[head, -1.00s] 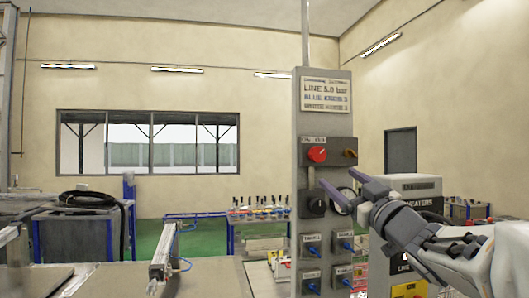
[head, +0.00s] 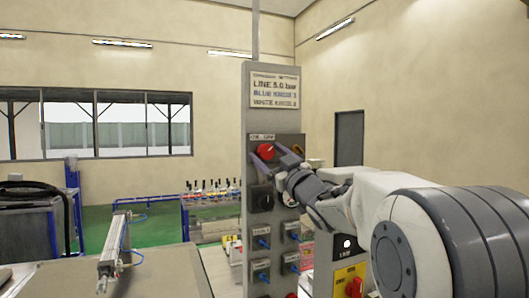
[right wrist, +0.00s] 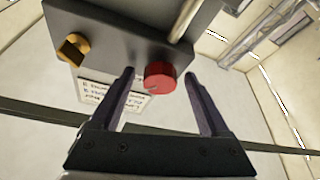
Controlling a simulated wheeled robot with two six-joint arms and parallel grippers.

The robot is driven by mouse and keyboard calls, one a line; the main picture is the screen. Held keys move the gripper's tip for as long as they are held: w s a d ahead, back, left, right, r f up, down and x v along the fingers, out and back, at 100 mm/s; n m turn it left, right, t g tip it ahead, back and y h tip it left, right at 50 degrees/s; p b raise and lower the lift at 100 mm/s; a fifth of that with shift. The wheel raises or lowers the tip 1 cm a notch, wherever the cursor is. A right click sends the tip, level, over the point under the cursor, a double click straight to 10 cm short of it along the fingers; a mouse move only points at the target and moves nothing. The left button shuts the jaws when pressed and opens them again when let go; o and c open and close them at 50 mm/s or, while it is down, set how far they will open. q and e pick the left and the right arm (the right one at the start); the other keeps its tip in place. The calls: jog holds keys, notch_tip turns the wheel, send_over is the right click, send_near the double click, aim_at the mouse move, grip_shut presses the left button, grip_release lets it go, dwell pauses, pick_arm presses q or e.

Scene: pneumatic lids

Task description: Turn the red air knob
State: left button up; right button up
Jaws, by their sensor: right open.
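The red air knob (head: 266,151) sits on the upper part of a grey upright panel (head: 257,112) in the head view. My right gripper (head: 268,155) is at the knob with its fingers open, and they partly cover it. In the right wrist view the round red knob (right wrist: 160,76) shows between the two spread tips of my right gripper (right wrist: 159,75). A gap shows on each side, and neither finger is seen touching it. How deep the tips reach over the knob I cannot tell. My left gripper is not in view.
A yellow-brown knob (right wrist: 72,48) is beside the red one. A black knob (head: 261,198) is below, with several blue-handled valves (head: 262,243) under it. A sign (head: 274,89) is above. A table (head: 160,278) with a metal cylinder (head: 113,247) stands at the left.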

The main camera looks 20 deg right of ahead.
grip_shut()
